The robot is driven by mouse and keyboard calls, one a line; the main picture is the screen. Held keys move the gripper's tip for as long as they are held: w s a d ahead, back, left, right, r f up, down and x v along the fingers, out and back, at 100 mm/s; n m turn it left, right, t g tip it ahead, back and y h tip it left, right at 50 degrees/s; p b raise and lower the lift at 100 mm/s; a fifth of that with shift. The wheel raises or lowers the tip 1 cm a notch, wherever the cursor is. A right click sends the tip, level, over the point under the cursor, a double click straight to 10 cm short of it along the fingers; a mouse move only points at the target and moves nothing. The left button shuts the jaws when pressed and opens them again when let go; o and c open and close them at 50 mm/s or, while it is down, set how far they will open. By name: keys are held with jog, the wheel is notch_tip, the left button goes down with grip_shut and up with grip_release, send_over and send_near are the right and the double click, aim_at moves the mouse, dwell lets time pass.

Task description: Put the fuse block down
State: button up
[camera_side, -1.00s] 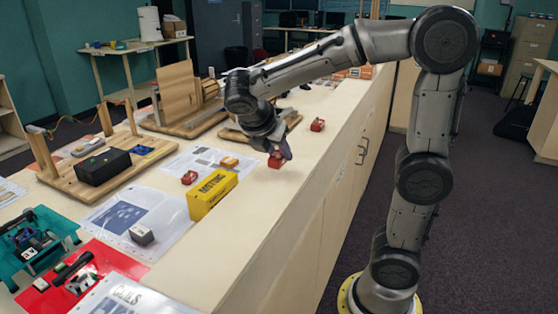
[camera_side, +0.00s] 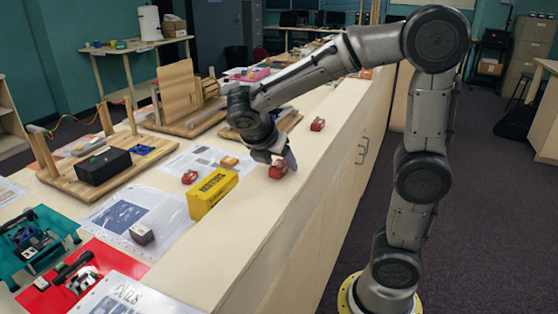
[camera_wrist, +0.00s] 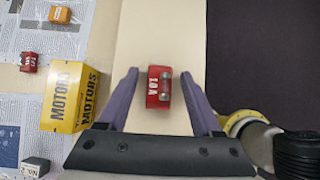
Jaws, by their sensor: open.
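The fuse block (camera_side: 278,170) is a small red block with white lettering, resting on the pale bench top near its right edge. In the wrist view the fuse block (camera_wrist: 159,87) lies between my two fingers, with a gap on each side. My gripper (camera_side: 276,161) is open around it, just above the bench; it also shows in the wrist view (camera_wrist: 158,80). Other red blocks stand on the bench: one (camera_side: 189,177) to the left and one (camera_side: 317,124) farther back.
A yellow MOTORS box (camera_side: 212,193) stands to the left of my gripper. An orange block (camera_side: 229,162) and a grey-white block (camera_side: 141,233) lie on paper sheets. Wooden boards with parts fill the left side. The bench strip in front of the gripper is clear.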

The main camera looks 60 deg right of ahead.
jog(key=shift+r, duration=0.1)
jog(key=v, duration=1.1)
jog(key=s+a+f+m+t+y, duration=0.2)
jog(key=s+f+m+y, duration=0.2)
jog(key=m, duration=0.5)
jog(key=s+a+f+m+t+y, duration=0.2)
jog(key=s+f+m+t+y, duration=0.1)
jog(key=s+m, duration=0.5)
jog(key=shift+f+m+t+y, duration=0.3)
jog(key=shift+f+m+y, duration=0.15)
jog(key=shift+f, duration=0.35)
